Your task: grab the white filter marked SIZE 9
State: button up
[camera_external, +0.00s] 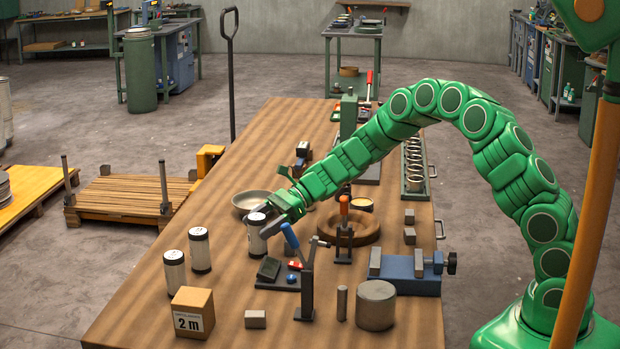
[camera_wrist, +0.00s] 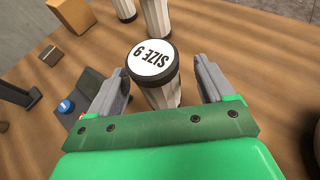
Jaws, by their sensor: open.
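The white filter marked SIZE 9 (camera_wrist: 152,72) stands upright on the table, with a black rim around its white labelled top. It also shows in the external view (camera_external: 257,236), partly covered by my arm's end. My gripper (camera_wrist: 160,88) is open, with one grey finger on each side of the filter; in the wrist view a small gap shows at each finger. In the external view my gripper (camera_external: 272,212) is at the top of the filter. Two similar white filters with black rims, one nearer (camera_external: 174,273) and one farther (camera_external: 199,250), stand to the left.
A cardboard box (camera_external: 192,313) marked 2 m stands at the front left. A blue-handled clamp (camera_external: 306,280) and a dark device (camera_external: 270,270) are close in front. A metal bowl (camera_external: 250,202) is behind, and a brown round tray (camera_external: 349,232) is to the right.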

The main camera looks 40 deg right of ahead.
aim_at(249, 234)
jog(key=x, duration=0.3)
jog(key=shift+s+a+f, duration=0.15)
jog(key=shift+s+a, duration=0.05)
jog(key=shift+c, duration=0.2)
jog(key=c, duration=1.1)
jog(key=shift+o, duration=0.2)
